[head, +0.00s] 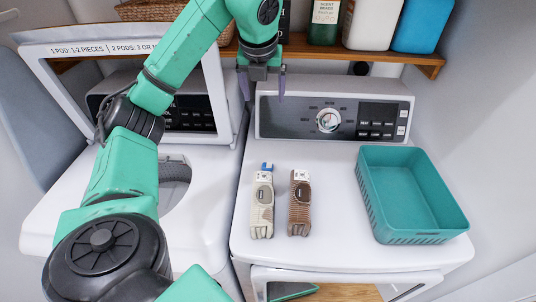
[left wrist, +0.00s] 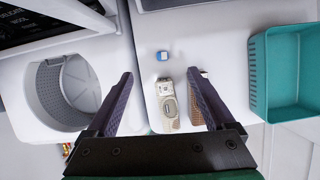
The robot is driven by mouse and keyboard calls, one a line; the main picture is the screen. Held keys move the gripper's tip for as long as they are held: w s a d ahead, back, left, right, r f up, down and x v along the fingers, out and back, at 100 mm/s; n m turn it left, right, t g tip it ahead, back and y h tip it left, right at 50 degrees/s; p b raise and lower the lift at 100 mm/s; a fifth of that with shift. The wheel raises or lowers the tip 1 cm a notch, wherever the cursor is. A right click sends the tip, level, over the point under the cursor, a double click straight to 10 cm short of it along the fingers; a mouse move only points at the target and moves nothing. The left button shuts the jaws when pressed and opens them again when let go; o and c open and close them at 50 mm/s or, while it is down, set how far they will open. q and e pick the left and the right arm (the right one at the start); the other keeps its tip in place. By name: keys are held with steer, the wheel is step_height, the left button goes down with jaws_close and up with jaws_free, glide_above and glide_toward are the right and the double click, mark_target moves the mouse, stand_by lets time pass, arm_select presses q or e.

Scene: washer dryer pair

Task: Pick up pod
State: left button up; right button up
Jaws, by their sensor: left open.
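A small blue and white pod (head: 267,166) sits on the white top of the right-hand machine (head: 345,215), just behind a beige folded knit bundle (head: 262,208). It also shows in the left wrist view (left wrist: 162,56), apart from the bundle. My left gripper (head: 263,86) is open and empty, pointing down in front of the machine's control panel in the head view. In the left wrist view its fingers (left wrist: 160,76) spread either side of the beige bundle, with the pod beyond the tips, near the middle. My right gripper is not in view.
A brown knit bundle (head: 299,203) lies right of the beige one. A teal basket (head: 410,236) stands at the right. The washer (head: 200,225) at left has its lid (head: 205,52) up and drum open. A wooden shelf (head: 350,55) with bottles hangs behind.

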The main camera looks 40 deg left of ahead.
arm_select(q)
step_height(320, 180, down, 6)
steer(key=s+d+f+b, duration=0.1)
steer(key=b, duration=1.5)
glide_toward(268, 167)
steer(key=p+x, duration=0.2)
steer(key=x, duration=0.3)
steer(key=shift+f, duration=0.4)
steer(key=shift+a+f, duration=0.15)
steer(key=shift+f, duration=0.15)
steer(key=shift+r, duration=0.1)
jaws_close()
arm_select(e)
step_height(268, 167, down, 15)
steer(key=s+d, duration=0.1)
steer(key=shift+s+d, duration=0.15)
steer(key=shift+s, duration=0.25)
arm_select(q)
steer(key=shift+r, duration=0.1)
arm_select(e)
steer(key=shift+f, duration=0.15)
